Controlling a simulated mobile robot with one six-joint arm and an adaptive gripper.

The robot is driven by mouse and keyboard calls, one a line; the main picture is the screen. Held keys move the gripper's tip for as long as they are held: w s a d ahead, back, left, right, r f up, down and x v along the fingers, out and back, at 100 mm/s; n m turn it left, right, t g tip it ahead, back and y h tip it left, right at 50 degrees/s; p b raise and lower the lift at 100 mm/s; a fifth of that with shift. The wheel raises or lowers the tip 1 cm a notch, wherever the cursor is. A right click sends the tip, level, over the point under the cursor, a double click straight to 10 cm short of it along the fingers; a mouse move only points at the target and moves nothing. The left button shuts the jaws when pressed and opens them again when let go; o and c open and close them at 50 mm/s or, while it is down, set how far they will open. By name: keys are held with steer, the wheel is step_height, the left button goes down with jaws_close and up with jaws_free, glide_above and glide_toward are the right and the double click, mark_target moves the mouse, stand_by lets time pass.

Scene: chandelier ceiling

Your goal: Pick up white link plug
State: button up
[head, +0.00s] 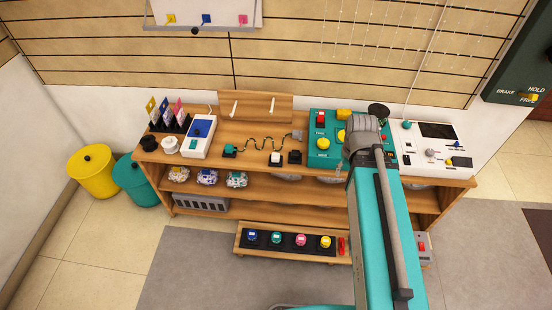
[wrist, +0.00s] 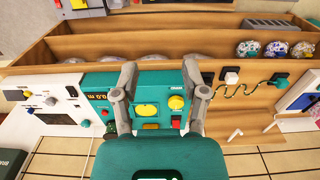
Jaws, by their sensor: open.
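The white link plug (head: 275,157) sits on a small black base on the wooden bench top, right of the teal plug (head: 229,150) and its patterned cord (head: 258,141). In the wrist view the white plug (wrist: 231,77) is right of my gripper (wrist: 160,72), outside the fingers. My gripper is open, with nothing between its fingers. It is over the teal control panel (wrist: 145,82), whose yellow knob (wrist: 176,103) shows between the fingers. In the head view my arm hides part of this panel.
A black block (head: 295,157) stands close right of the white plug. A white device with a blue face (head: 198,136) stands at left, and a white console (head: 435,150) at right.

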steer(key=shift+o, duration=0.3)
steer(key=shift+o, duration=1)
steer(key=shift+a, duration=0.1)
steer(key=shift+o, duration=0.9)
steer(key=shift+w+a+f, duration=0.1)
steer(key=shift+w+f, duration=0.05)
steer(key=shift+w, duration=0.15)
steer(key=w+a+f+n+b, duration=0.5)
steer(key=w+a+n, duration=0.4)
steer(key=w+a, duration=0.2)
steer(key=w+a+f+n+y+b, duration=0.1)
steer(key=w+a+f+n+b, duration=0.5)
steer(key=w+a, duration=0.5)
steer(key=w+n, duration=0.2)
steer(key=shift+w+n, duration=0.4)
steer(key=shift+f+b, duration=0.1)
steer(key=shift+b, duration=0.2)
steer(key=b, duration=0.8)
glide_above(275, 156)
steer(key=f, duration=0.8)
steer(key=shift+w+d+f, duration=0.1)
steer(key=shift+d+f, duration=0.05)
steer(key=shift+d, duration=0.2)
steer(key=shift+f, duration=0.1)
